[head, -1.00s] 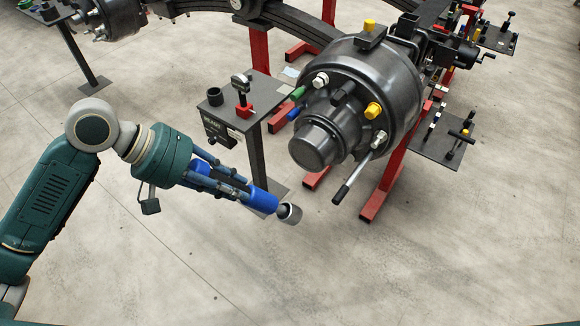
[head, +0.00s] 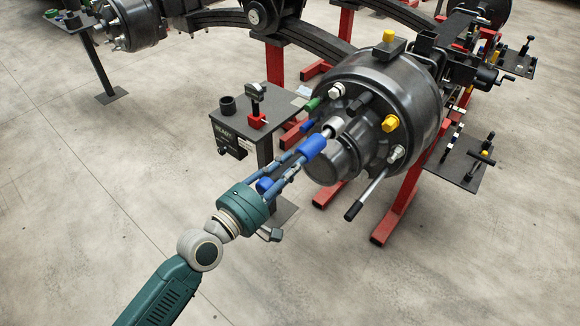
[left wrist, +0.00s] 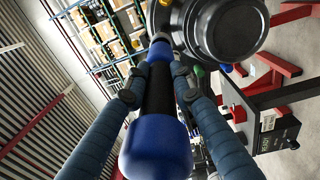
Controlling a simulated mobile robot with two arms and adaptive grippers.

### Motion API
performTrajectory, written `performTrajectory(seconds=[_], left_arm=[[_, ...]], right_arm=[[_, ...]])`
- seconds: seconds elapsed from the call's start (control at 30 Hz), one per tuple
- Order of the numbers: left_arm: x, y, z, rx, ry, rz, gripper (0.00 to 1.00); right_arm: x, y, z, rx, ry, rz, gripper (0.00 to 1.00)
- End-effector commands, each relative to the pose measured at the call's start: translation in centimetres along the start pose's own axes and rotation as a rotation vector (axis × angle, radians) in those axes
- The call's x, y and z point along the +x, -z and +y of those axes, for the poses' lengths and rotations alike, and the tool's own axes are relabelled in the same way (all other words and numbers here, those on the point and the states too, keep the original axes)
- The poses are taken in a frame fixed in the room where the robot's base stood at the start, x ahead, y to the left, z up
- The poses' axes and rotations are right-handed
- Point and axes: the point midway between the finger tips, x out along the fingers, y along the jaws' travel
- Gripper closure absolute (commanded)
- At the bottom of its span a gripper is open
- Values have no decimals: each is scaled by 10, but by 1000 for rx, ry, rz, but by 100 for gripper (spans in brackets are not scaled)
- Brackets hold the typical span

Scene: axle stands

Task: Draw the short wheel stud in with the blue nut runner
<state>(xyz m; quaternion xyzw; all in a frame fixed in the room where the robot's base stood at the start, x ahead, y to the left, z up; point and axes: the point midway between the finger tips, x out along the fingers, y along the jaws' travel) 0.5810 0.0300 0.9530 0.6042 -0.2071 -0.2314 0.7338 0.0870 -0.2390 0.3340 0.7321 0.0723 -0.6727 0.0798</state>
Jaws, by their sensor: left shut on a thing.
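My left gripper (head: 300,162) is shut on the blue nut runner (head: 312,146), which also fills the middle of the left wrist view (left wrist: 157,145). Its metal socket end (head: 334,126) points at the face of the wheel hub (head: 385,90), in front of the studs. I cannot tell whether the socket touches anything there. Coloured pieces sit around the hub face: a green one (head: 313,103), a blue one (head: 307,127) and a yellow one (head: 390,123). The short wheel stud cannot be made out and may be hidden behind the socket. My right gripper is not in view.
A lever with a black grip (head: 355,210) sticks out below the hub. Red axle stands (head: 395,215) are below. The front floor is clear.

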Motion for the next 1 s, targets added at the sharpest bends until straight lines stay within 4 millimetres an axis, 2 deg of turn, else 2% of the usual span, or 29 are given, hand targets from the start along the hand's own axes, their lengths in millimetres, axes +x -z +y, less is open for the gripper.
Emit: performTrajectory(seconds=[0.3, 1.0], left_arm=[[0, 0, 6, 52, -7, 7, 100], [54, 0, 4, 49, -8, 6, 100]], right_arm=[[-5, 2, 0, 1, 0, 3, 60], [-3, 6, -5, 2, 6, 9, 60]])
